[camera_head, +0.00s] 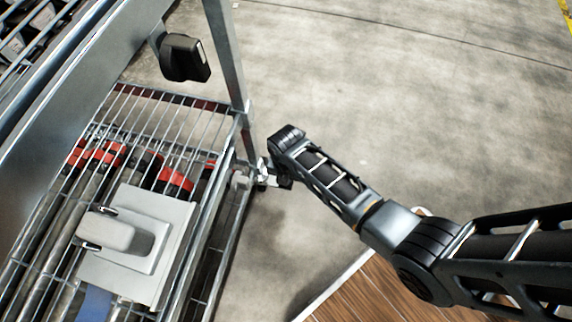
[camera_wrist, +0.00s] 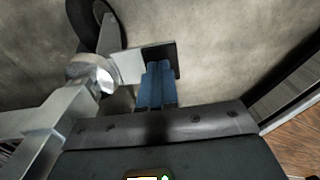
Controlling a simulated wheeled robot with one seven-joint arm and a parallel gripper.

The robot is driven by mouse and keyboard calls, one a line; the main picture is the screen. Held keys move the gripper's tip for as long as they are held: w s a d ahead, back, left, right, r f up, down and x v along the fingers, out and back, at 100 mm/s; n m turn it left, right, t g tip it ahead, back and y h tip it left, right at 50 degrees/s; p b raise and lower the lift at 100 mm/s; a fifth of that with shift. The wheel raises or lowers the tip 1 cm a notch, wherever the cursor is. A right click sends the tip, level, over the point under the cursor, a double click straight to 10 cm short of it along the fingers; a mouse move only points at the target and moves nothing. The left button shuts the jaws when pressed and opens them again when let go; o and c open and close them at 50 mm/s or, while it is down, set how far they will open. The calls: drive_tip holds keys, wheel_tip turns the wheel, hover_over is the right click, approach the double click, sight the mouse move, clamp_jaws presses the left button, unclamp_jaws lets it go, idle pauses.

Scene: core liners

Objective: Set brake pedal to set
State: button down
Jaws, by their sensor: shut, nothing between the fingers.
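The brake pedal (camera_wrist: 175,56) is a dark flat plate on a pale metal arm, beside a caster wheel (camera_wrist: 102,28) at the corner of the metal cart, in the wrist view. My gripper (camera_wrist: 159,66) has its blue fingers shut and empty. The fingertips overlap the pedal plate in the picture; I cannot tell whether they touch it. In the head view my gripper (camera_head: 268,177) is low beside the cart's corner post, and the pedal cannot be made out there.
A black knob-like part (camera_head: 184,58) sticks out above. Concrete floor (camera_head: 390,100) is open to the right. A wooden surface (camera_head: 375,290) lies below my arm.

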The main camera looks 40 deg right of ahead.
sight(291, 183)
drive_tip(key=shift+s, duration=0.1)
drive_tip(key=shift+s+d+f+t+y+p, duration=0.15)
drive_tip(key=shift+f+t+y+p, duration=0.25)
drive_tip(key=shift+t+y+p, duration=0.15)
drive_tip(key=shift+s+d+f+p, duration=0.15)
drive_tip(key=shift+f, duration=0.4)
drive_tip(key=shift+s+d+f+p, duration=0.1)
drive_tip(key=shift+s+f+p, duration=0.05)
drive_tip(key=shift+f, duration=0.4)
drive_tip(key=shift+s+f, duration=0.1)
drive_tip(key=shift+f, duration=0.1)
drive_tip(key=shift+r, duration=0.1)
